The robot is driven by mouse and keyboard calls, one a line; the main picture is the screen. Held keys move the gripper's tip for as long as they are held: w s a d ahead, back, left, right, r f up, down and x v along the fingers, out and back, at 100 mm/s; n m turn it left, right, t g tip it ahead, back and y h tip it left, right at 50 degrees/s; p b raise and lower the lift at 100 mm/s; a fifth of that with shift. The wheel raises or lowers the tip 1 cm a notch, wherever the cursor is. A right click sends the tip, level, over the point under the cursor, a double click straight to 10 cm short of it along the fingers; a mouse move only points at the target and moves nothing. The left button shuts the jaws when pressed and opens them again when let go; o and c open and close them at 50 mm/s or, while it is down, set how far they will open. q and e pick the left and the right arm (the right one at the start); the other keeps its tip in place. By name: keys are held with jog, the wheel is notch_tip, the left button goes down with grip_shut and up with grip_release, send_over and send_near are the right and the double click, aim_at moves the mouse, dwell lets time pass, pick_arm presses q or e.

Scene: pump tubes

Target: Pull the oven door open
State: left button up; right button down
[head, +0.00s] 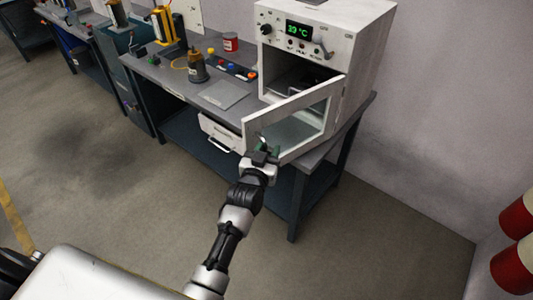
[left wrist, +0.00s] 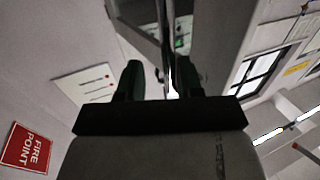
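The white oven (head: 330,45) stands on the workbench at the upper right, its display lit green. Its framed glass door (head: 285,105) stands open, swung out toward me from the right side, and the dark inside shows. My left gripper (head: 262,151) is at the lower left, free-edge part of the door. In the left wrist view its two dark fingers (left wrist: 158,80) stand apart, with a thin upright edge of the door (left wrist: 168,45) between them. A gap shows beside the left finger. The handle cannot be made out clearly. My right gripper is not in view.
A white drawer (head: 221,131) is below. Red and white cylinders (head: 515,265) stand at right. Floor in front is clear.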

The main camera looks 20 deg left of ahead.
pick_arm(q)
jog(key=s+b, duration=0.1)
jog(key=s, duration=0.9)
jog(key=shift+s+b, duration=0.35)
jog(key=shift+a, duration=0.1)
